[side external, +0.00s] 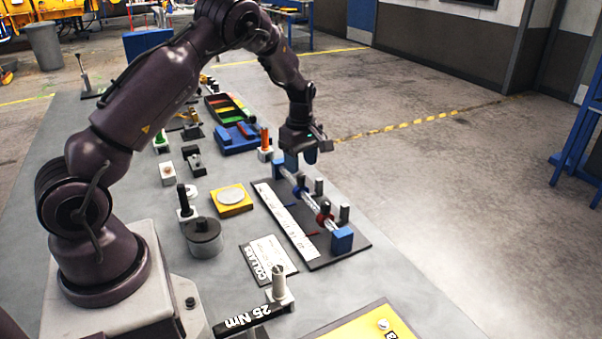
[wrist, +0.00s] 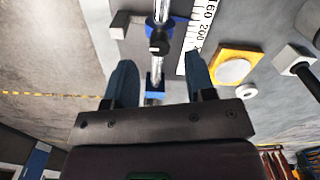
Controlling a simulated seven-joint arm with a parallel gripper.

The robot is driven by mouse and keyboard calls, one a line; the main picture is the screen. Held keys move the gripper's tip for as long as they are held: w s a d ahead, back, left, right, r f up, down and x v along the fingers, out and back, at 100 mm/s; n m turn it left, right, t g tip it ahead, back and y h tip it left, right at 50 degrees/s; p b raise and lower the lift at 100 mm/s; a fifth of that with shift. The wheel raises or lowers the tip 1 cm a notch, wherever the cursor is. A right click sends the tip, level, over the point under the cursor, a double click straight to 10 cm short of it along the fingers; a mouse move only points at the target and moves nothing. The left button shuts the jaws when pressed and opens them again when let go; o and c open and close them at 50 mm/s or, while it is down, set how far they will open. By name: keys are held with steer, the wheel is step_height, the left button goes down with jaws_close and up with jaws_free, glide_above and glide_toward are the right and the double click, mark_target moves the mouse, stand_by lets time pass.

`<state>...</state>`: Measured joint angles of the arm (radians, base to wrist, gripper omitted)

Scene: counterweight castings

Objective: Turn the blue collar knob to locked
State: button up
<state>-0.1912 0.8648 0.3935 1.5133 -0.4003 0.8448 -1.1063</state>
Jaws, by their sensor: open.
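The blue collar (side external: 299,190) sits on a silver shaft (side external: 310,203) on a dark board; it also shows in the wrist view (wrist: 152,27). Its small dark knob (wrist: 158,46) shows in the wrist view, below the collar and over the shaft. I cannot read whether the knob is at locked. My gripper (side external: 301,160) is above the far end of the shaft. In the wrist view its two blue fingers (wrist: 160,62) are apart, one on each side of the shaft line, with nothing held between them. The knob is just beyond the fingertips.
A red collar (side external: 323,215) is nearer on the shaft. Blue end blocks (side external: 342,240) hold the shaft. A white scale (side external: 286,222) lies alongside. Grey posts (side external: 319,186) stand by the shaft. A yellow block with a pale disc (side external: 231,198) lies left. The floor beyond the table is clear.

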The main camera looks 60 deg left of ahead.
mark_target(301, 175)
steer(key=shift+f, duration=1.9)
steer(key=c, duration=0.9)
